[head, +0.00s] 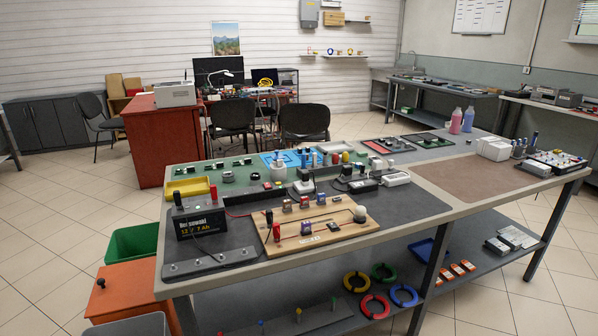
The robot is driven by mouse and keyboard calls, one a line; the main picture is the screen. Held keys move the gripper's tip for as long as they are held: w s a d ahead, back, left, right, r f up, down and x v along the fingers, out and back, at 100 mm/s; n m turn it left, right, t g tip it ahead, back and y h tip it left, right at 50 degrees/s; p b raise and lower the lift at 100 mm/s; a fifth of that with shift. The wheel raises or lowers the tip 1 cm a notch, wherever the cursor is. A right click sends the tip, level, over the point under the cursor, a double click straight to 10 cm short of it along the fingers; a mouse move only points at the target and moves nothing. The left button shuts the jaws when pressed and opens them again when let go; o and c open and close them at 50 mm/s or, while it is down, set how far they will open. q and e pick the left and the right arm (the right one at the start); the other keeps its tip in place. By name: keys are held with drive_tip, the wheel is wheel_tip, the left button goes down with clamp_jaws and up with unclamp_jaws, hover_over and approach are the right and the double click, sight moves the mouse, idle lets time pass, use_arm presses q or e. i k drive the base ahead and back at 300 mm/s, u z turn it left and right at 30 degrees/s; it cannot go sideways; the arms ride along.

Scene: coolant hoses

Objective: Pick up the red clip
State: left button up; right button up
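Two small red upright parts could be the red clip, and I cannot tell which from this distance. One (213,191) stands at the right end of the black battery (203,223), with a black one (177,199) at the battery's left end. The other red part (277,232) stands at the left of a wooden board (330,239), with a black part (269,216) just behind it. The board lies right of the battery on the workbench. Neither of my grippers is in view.
The workbench (468,209) carries a yellow tray (187,188), a white box (494,148) and many small parts. Its brown mat (462,178) is mostly clear. Coloured rings (404,295) lie on the lower shelf. An orange bin (124,292) and a green bin (134,242) stand at the left.

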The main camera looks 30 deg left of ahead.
sight(213, 191)
drive_tip(key=u, duration=2.15)
drive_tip(key=i, duration=0.7)
drive_tip(key=z, duration=0.15)
